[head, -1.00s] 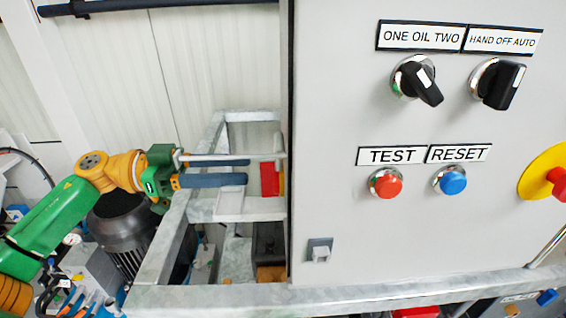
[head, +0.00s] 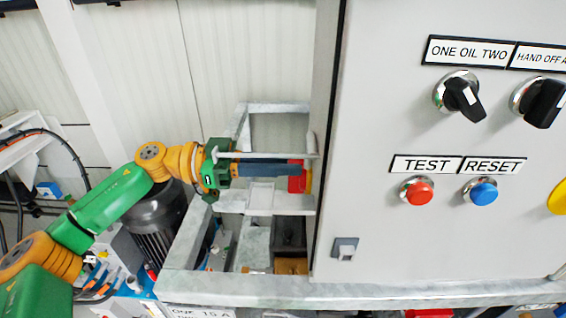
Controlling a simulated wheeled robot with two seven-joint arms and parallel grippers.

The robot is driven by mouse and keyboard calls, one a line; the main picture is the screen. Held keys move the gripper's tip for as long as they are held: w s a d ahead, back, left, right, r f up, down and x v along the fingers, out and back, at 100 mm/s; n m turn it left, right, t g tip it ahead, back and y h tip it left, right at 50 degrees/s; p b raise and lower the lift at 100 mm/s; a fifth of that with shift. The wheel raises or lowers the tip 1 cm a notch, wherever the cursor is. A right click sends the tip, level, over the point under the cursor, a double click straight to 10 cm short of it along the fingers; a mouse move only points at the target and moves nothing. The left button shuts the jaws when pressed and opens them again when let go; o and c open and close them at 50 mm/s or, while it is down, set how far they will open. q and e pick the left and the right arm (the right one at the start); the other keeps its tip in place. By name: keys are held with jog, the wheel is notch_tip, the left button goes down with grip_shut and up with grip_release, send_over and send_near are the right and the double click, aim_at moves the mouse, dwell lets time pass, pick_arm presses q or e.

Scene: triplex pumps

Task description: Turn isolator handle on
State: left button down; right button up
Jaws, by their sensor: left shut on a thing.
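The isolator handle (head: 296,184) is a small red grip with a yellow edge behind it, on the left side of the grey control cabinet (head: 390,255). My left gripper (head: 298,170) reaches it from the left, with its long blue-grey finger ending at the red part. The gripper is shut on the red handle, though the fingertips and part of the handle overlap and the grip is hard to see. The angle of the handle cannot be told clearly. My right gripper is not in view.
The cabinet front carries two black selector knobs (head: 463,96), a red TEST button (head: 417,191) and a blue RESET button (head: 481,191). A grey metal frame (head: 230,288) runs below and behind my left arm. A dark motor (head: 158,215) stands beneath the arm.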

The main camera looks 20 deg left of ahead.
aim_at(307, 188)
pick_arm(q)
jog(key=shift+m, duration=0.3)
jog(key=m, duration=0.3)
jog(key=shift+s+d+f+m, duration=0.1)
jog(key=shift+s+f+m, duration=0.05)
jog(key=shift+s+m, duration=0.25)
jog(key=m, duration=0.2)
jog(key=m+b, duration=0.1)
jog(key=shift+s+d+f+m, duration=0.1)
jog(key=shift+s+f+m, duration=0.15)
jog(key=shift+s+m, duration=0.1)
jog(key=m+b, duration=0.1)
jog(key=m, duration=0.2)
jog(key=f+m+b, duration=0.1)
jog(key=m, duration=0.1)
jog(key=shift+s+d+b, duration=0.1)
jog(key=shift+s+b, duration=0.25)
jog(key=shift+f+m+b, duration=0.2)
jog(key=shift+m+b, duration=0.4)
jog(key=shift+m, duration=0.6)
jog(key=shift+f+m+b, duration=0.2)
jog(key=shift+m+b, duration=0.4)
jog(key=shift+m, duration=0.55)
jog(key=shift+s, duration=0.1)
jog(key=c, duration=0.8)
grip_release()
jog(key=shift+d, duration=0.1)
jog(key=shift+c, duration=0.2)
